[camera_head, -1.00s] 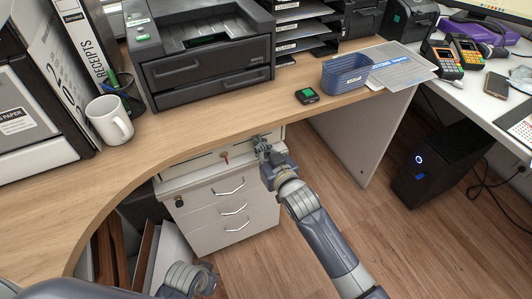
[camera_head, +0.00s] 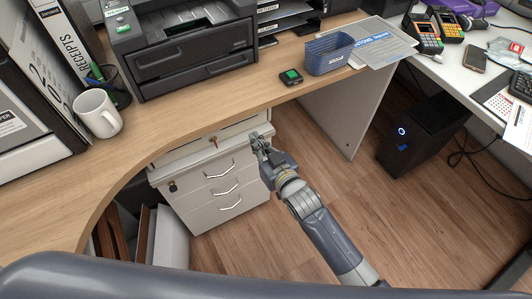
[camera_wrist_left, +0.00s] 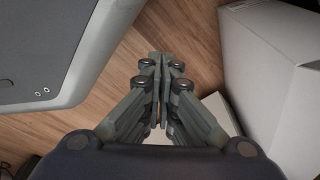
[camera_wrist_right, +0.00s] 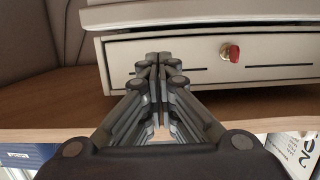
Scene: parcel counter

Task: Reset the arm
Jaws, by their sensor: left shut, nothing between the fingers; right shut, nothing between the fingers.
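My right gripper (camera_head: 259,143) is shut and empty in the head view, in front of the drawer unit's right edge, below the desk edge. Its closed fingers (camera_wrist_right: 152,75) also show in the right wrist view, apart from a drawer front with a red-headed key (camera_wrist_right: 230,53). My left gripper (camera_wrist_left: 160,75) is shut and empty in the left wrist view, above the wood floor. In the head view only a grey link of my left arm shows along the bottom edge; the left fingers are out of that view.
The white drawer unit (camera_head: 199,199) stands under the curved wooden desk (camera_head: 180,118). On the desk are a mug (camera_head: 98,113), a printer (camera_head: 190,45) and a blue basket (camera_head: 329,54). A black computer (camera_head: 422,133) stands right. Floor (camera_head: 340,215) around my right arm is clear.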

